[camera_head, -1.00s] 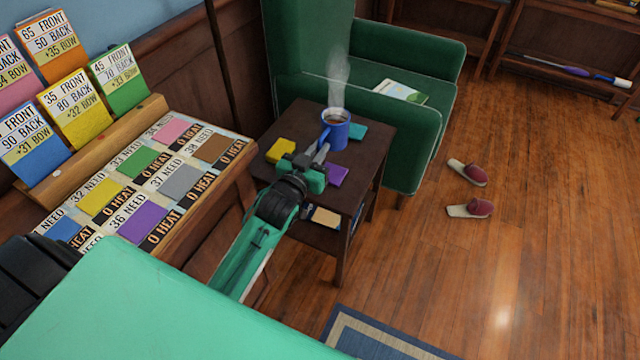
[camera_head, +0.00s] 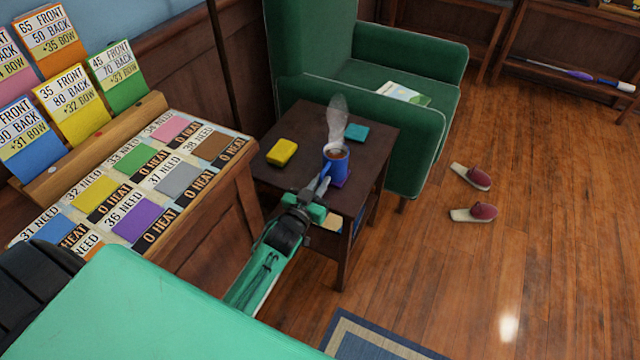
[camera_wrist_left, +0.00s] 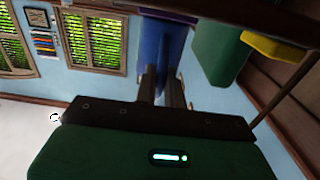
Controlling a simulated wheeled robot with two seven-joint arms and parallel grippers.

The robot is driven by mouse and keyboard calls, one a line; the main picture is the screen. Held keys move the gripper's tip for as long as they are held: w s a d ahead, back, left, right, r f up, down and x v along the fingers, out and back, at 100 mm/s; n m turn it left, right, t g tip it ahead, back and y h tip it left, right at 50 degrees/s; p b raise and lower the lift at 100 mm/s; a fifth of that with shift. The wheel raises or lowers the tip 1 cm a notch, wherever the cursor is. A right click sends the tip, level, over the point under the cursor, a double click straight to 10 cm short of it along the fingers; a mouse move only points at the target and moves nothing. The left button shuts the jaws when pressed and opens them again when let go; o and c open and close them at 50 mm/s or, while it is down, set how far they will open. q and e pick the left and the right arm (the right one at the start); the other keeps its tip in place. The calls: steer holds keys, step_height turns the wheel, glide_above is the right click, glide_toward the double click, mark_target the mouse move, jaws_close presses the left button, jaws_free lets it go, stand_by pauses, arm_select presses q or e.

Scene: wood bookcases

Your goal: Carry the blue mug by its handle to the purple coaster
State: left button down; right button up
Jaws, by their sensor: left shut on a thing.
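The blue mug (camera_head: 337,160), dark drink inside and steam rising, is upright at the near side of the small dark table (camera_head: 375,150). My left gripper (camera_head: 321,186) is shut on its handle from the near side. The purple coaster (camera_head: 342,180) shows just below the mug, partly hidden by it; I cannot tell whether the mug touches it. In the left wrist view the blue mug (camera_wrist_left: 151,45) stands beyond my fingers, with its handle between them, and a purple strip shows above it. My right gripper is not in view.
A wooden board with coloured cards (camera_head: 140,180) is at left. Slippers (camera_head: 472,213) lie on open floor at right.

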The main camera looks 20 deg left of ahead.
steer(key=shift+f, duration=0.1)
arm_select(q)
steer(key=c, duration=1.5)
jaws_free()
steer(key=shift+f, duration=0.1)
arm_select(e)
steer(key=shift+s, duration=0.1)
arm_select(q)
steer(key=shift+r, duration=0.2)
steer(key=shift+s+f, duration=0.1)
steer(key=shift+s, duration=0.3)
steer(key=s+d+f+g, duration=0.2)
steer(key=s+g, duration=0.5)
steer(key=s, duration=0.8)
steer(key=s+d+f+m+g, duration=0.1)
steer(key=s+g, duration=0.6)
steer(key=s, duration=0.8)
steer(key=shift+s+d+f+m+p, duration=0.35)
steer(key=shift+d+f+p, duration=0.1)
steer(key=shift+d+f, duration=0.45)
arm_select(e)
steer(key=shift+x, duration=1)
